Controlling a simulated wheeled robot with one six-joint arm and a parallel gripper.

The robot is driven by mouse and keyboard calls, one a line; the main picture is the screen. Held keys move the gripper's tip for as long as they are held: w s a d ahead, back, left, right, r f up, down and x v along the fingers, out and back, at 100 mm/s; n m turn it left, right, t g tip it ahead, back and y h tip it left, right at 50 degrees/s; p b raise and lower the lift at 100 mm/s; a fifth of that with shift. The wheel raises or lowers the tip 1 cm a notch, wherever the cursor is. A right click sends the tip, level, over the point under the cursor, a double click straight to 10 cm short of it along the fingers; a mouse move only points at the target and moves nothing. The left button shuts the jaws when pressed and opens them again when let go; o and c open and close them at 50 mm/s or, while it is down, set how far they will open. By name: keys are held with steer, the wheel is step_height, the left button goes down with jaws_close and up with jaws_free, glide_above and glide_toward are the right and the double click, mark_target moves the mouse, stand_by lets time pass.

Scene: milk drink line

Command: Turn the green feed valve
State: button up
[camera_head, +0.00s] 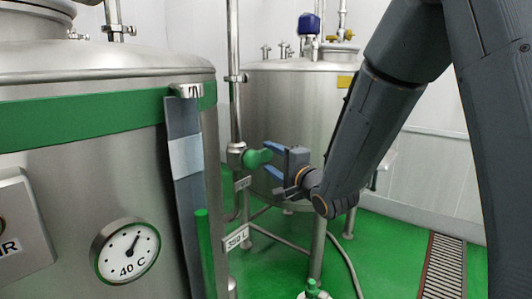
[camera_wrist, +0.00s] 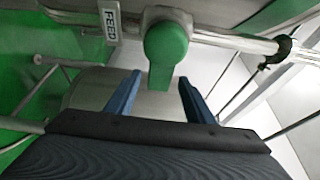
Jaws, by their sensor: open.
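The green feed valve handle (camera_head: 257,158) sits on a vertical steel pipe between the two tanks. In the wrist view the green handle (camera_wrist: 166,50) hangs across a steel pipe, beside a tag reading FEED (camera_wrist: 110,22). My gripper (camera_head: 270,158) is at the handle's right in the head view. In the wrist view my gripper (camera_wrist: 157,85) is open, with its blue fingers on either side of the handle's free end. Gaps show between the fingers and the handle, and nothing is gripped.
A large steel tank (camera_head: 90,170) with a green band and a dial gauge (camera_head: 125,251) stands close at left. Another steel tank (camera_head: 290,100) stands behind.

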mark_target(268, 156)
steer(key=shift+p+x, duration=0.45)
steer(key=shift+x, duration=1.35)
jaws_close()
steer(key=shift+d, duration=0.1)
